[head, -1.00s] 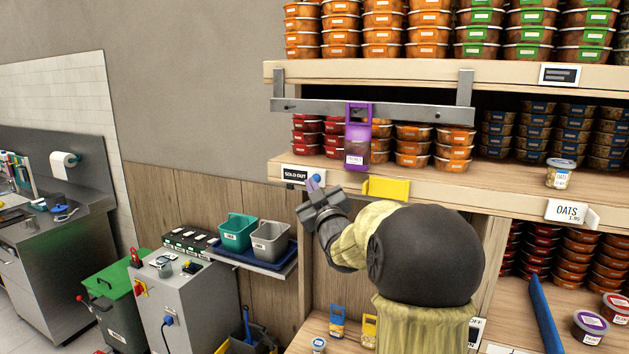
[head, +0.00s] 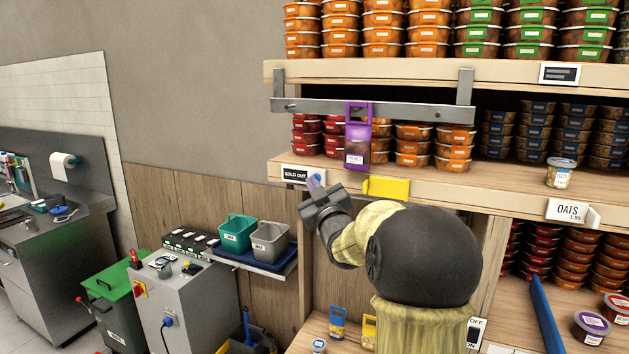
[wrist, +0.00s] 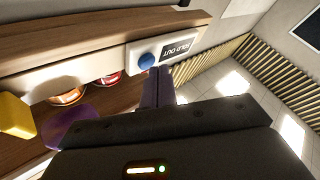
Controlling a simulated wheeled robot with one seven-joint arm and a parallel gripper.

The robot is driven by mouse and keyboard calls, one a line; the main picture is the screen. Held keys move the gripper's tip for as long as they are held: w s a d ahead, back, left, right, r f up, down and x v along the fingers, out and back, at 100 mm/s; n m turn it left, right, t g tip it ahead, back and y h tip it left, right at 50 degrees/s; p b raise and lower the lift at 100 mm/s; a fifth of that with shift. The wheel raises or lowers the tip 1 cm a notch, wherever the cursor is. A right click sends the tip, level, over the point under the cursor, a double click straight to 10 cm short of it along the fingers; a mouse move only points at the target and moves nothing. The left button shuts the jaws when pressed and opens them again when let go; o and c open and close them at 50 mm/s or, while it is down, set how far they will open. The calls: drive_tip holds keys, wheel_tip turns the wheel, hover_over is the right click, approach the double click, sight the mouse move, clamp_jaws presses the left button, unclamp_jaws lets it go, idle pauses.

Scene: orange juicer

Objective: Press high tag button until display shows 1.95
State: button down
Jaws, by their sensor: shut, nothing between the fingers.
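A white tag with a dark display (head: 294,175) sits on the left end of the middle shelf's front edge. The display reads SOLD OUT, and it appears upside down in the wrist view (wrist: 178,48). A round blue button (wrist: 147,61) is beside the display on the same tag. My gripper (head: 315,182) is at the tag with its purple fingers shut and empty. In the wrist view its fingertips (wrist: 157,73) are right next to the button, and I cannot tell whether they touch it. In the head view the fingers largely hide the button.
A yellow block (head: 387,188) is on the shelf edge right of my gripper. A purple holder (head: 357,135) hangs from a metal rail (head: 380,108) above. An OATS 1.95 tag (head: 567,211) is farther right. Teal (head: 237,231) and grey (head: 270,240) bins stand lower left.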

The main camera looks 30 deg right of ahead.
drive_tip(key=shift+w+d, duration=0.25)
drive_tip(key=shift+d, duration=0.1)
idle(0.7)
idle(0.3)
drive_tip(key=shift+s+a+f+b, duration=0.1)
drive_tip(key=shift+s+a+b, duration=0.15)
drive_tip(key=shift+b, duration=0.4)
drive_tip(key=shift+s+a+b, duration=0.25)
drive_tip(key=shift+a+b, duration=0.1)
drive_tip(key=shift+a, duration=0.05)
drive_tip(key=shift+s+a+b, duration=0.8)
drive_tip(key=shift+a+b, duration=0.1)
drive_tip(key=shift+a, duration=0.1)
drive_tip(key=shift+s+a+b, duration=0.75)
drive_tip(key=shift+a+b, duration=0.1)
drive_tip(key=shift+a, duration=0.15)
